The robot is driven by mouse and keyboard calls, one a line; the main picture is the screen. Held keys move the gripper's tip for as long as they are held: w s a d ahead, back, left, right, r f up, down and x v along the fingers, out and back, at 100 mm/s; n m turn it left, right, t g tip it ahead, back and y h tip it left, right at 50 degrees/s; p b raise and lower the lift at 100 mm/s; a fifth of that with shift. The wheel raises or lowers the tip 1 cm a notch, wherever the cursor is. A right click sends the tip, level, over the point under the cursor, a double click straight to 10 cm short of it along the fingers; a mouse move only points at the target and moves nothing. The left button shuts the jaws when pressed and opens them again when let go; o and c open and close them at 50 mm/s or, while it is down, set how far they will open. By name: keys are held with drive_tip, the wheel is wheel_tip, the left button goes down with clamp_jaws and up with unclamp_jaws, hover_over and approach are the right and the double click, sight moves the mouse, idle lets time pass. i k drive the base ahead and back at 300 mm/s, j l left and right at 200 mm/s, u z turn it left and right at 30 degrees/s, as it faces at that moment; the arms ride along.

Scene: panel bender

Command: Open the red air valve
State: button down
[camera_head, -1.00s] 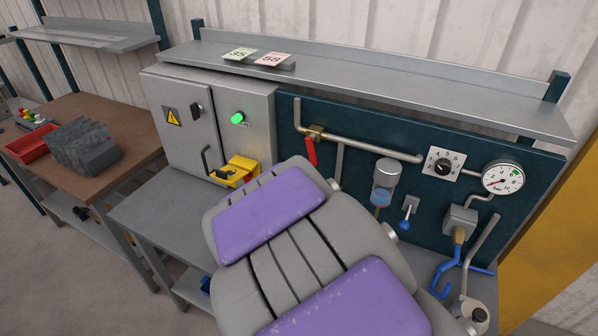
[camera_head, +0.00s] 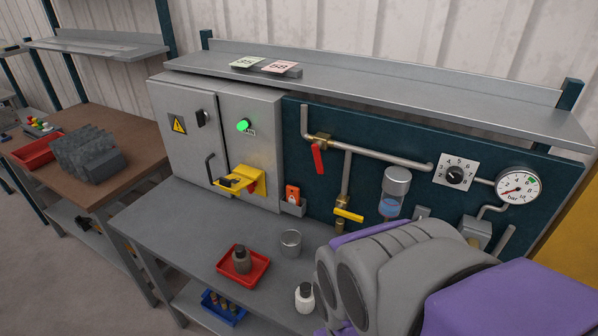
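The red air valve (camera_head: 318,159) is on the dark teal panel, left of its middle. Its red lever hangs down from a brass body at the left end of a metal pipe, crosswise to the pipe that runs to the right. Nothing touches the lever. My grey and purple arm fills the lower right of the view, below and to the right of the valve. My gripper does not show. A pressure gauge (camera_head: 518,187) is at the right of the panel.
A yellow-handled valve (camera_head: 348,214) is below the red one. A numbered dial (camera_head: 455,174) is left of the gauge. A shelf (camera_head: 400,98) overhangs the panel. A red tray (camera_head: 226,266), a metal cup (camera_head: 291,243) and a white bottle (camera_head: 304,297) stand on the bench.

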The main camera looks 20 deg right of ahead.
sight(315, 148)
drive_tip(key=i+j+z, duration=0.25)
drive_tip(key=z, duration=0.15)
drive_tip(key=i+j+z, duration=0.15)
drive_tip(key=j+z, duration=0.2)
drive_tip(key=j, duration=0.15)
